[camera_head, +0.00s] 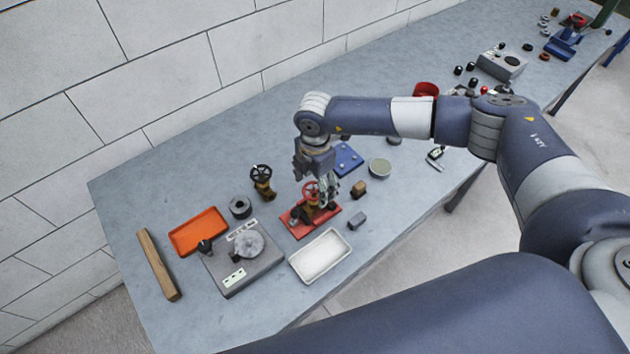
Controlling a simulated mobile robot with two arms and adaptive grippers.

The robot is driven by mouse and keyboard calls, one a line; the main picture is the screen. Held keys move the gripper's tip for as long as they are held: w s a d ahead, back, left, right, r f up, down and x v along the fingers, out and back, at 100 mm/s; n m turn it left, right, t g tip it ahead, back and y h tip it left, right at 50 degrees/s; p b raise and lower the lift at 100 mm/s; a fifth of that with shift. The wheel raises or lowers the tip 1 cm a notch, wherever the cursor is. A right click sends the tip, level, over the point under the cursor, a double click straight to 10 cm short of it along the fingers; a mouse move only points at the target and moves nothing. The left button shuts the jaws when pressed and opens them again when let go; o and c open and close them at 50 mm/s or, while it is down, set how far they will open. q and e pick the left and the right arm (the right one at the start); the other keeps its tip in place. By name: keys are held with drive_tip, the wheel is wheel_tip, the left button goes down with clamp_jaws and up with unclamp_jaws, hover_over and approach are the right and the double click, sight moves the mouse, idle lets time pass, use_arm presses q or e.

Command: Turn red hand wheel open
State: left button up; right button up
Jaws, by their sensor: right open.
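The red hand wheel (311,189) sits on a brass-coloured valve (308,208) mounted on a red base plate (294,227) on the grey table. My right gripper (327,190) points down from above, right at the wheel's right side, and its fingers partly hide the valve. It is open, and I cannot tell whether a finger touches the wheel. A second valve with a black hand wheel (261,171) stands to the left, apart from the gripper. My left gripper is not in view.
An orange tray (182,237), a grey plate device (225,279) and a wooden bar (149,254) lie left. A blue plate (351,157) lies behind the gripper. A wall borders the table.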

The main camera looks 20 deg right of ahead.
drive_tip(key=shift+c, duration=0.3)
drive_tip(key=c, duration=1)
drive_tip(key=n+b, duration=0.3)
drive_tip(key=shift+f, duration=0.25)
drive_tip(key=n+b, duration=1.2)
drive_tip(key=b, duration=0.1)
drive_tip(key=shift+w+a+n, duration=0.15)
drive_tip(key=shift+a+n, duration=0.1)
drive_tip(key=shift+n, duration=0.05)
drive_tip(key=shift+r+n+b, duration=0.2)
drive_tip(key=shift+n+b, duration=1.8)
drive_tip(key=shift+n, duration=0.3)
drive_tip(key=shift+r, duration=0.1)
drive_tip(key=o, duration=1.1)
drive_tip(key=shift+c, duration=0.2)
